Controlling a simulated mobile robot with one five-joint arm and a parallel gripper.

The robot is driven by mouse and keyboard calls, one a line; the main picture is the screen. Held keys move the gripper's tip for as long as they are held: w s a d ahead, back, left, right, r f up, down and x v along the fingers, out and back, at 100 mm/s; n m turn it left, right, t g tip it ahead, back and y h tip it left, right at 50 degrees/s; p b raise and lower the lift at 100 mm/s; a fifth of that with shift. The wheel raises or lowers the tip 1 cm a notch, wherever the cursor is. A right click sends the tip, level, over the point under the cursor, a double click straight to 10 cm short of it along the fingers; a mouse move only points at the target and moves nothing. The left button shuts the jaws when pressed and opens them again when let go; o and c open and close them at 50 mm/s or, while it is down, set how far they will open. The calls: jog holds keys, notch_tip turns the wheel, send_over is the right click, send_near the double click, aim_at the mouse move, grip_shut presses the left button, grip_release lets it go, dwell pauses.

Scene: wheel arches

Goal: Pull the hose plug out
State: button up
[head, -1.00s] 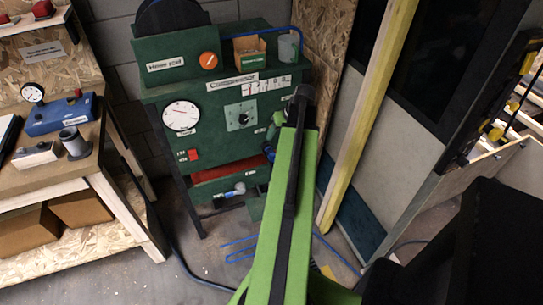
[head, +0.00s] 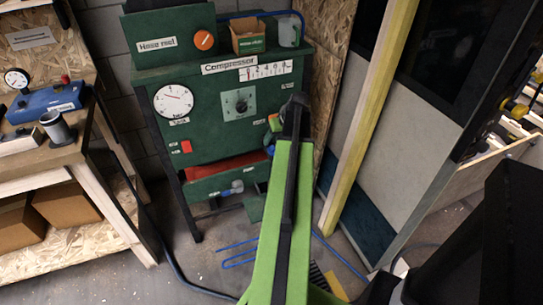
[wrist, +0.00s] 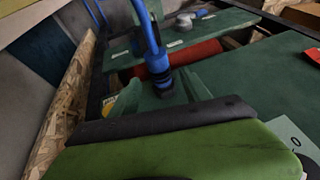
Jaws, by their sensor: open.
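The hose plug (wrist: 160,66) is blue with a dark collar at its base, in the middle of the wrist view. A blue hose (wrist: 148,28) rises from it. In the head view only a bit of blue (head: 269,150) shows beside my arm. The plug sits at the green compressor stand (head: 212,128). My gripper (head: 274,125) is at the stand's right side, mostly hidden behind my green arm. It is open, with the plug close in front of it. I cannot tell whether the jaws reach around the plug.
The stand carries a round gauge (head: 174,102), a dial (head: 239,104), and a small box (head: 248,37) on top. A yellowish wooden post (head: 362,110) stands close on the right. A workbench (head: 60,150) is at the left. Blue hose (head: 240,262) lies on the floor.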

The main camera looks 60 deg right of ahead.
aim_at(272, 145)
jog(key=b+x, duration=0.3)
jog(key=x, duration=0.2)
grip_shut()
dwell(1.3)
